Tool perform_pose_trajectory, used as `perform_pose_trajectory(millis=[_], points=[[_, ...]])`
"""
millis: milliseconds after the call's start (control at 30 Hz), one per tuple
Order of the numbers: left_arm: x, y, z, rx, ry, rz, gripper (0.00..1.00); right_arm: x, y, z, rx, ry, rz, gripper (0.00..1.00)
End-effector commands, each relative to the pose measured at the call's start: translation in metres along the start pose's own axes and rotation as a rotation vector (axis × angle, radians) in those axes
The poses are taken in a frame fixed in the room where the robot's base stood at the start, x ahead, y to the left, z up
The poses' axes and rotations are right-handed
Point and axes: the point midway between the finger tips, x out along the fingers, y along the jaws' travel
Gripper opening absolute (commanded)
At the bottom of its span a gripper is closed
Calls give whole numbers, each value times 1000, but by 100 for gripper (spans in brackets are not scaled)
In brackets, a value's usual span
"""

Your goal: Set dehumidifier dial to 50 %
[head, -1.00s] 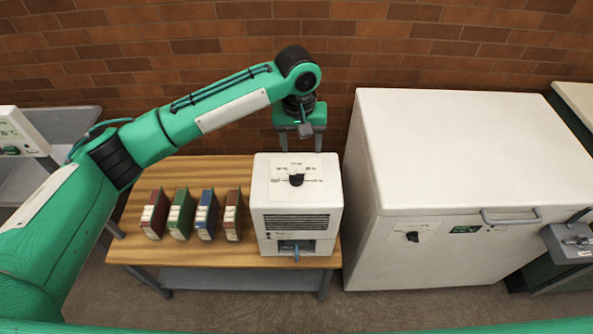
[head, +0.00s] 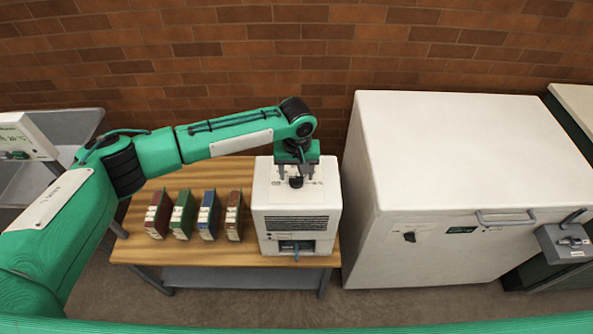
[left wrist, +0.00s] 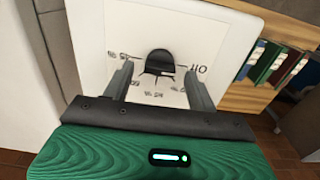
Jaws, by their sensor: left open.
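The dehumidifier (head: 262,215) is a white box on the wooden table, with a grille and a blue-grey part low on its front. Its black dial (head: 296,182) sits on a white scale plate on top. In the left wrist view the dial (left wrist: 159,63) shows between my fingers, with printed marks around it, including one that reads like "OFF" upside down; the other marks are too small to read surely. My left gripper (head: 296,177) is open, pointing down over the plate, fingers either side of the dial. I cannot tell whether they touch it. My right gripper is not in view.
Several box files, such as the blue one (head: 208,215), stand left of the dehumidifier on the table (head: 190,258). A large white chest (head: 460,150) with its own black knob stands close on the right. A brick wall is behind.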

Motion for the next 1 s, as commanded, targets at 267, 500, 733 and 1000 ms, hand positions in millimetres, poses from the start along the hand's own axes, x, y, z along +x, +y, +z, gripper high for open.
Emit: perform_pose_trajectory(millis=[267, 500, 733, 1000], points=[[12, 0, 0, 1, 1, 0, 58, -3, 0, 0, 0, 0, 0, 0], [12, 0, 0, 1, 1, 0, 44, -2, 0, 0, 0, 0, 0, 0], [12, 0, 0, 1, 0, 0, 13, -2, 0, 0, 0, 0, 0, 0], [11, 0, 1, 42, -2, 0, 14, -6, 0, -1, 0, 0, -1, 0]])
